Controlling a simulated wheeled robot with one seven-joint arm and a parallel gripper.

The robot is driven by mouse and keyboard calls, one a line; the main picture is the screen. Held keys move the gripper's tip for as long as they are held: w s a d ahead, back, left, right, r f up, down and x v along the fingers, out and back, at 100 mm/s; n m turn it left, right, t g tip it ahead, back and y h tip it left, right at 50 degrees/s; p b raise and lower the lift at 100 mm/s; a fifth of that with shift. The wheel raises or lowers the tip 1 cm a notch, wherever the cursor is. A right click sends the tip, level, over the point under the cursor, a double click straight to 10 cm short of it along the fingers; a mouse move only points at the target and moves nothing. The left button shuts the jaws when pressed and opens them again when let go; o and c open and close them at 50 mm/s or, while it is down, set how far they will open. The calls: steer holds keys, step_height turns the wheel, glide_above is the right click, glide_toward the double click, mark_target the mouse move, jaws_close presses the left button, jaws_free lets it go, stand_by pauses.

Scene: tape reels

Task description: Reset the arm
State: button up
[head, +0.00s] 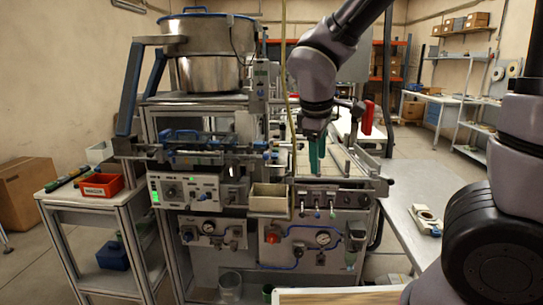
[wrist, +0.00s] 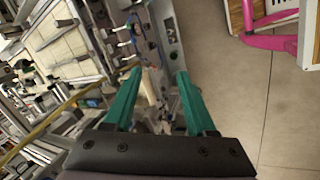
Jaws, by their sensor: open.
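My gripper (head: 316,152) has green fingers and points down in front of the machine, above its front panel, in the head view. In the wrist view my gripper (wrist: 158,84) has its two green fingers spread apart, with nothing held between them. My grey arm comes in from the top right of the head view. No tape reel is seen in or touching the gripper.
A machine with a steel bowl (head: 205,60) fills the middle. A beige bin (head: 268,199) hangs on its front, left of my gripper. A red bin (head: 102,186) sits on a left cart. A grey table (head: 408,198) stands to the right. Floor is open at far right.

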steer(key=s+d+r+m+t+y, duration=0.1)
steer(key=s+d+r+m, duration=0.2)
steer(key=d+r+m, duration=0.4)
steer(key=s+d+r+m+t+y, duration=0.2)
steer(key=s+d+r+m, duration=0.2)
steer(key=m, duration=0.5)
step_height(320, 180, up, 3)
steer(key=d, duration=0.2)
steer(key=shift+d+m+y, duration=0.3)
steer(key=shift+d+m, duration=0.1)
steer(key=shift+r, duration=0.1)
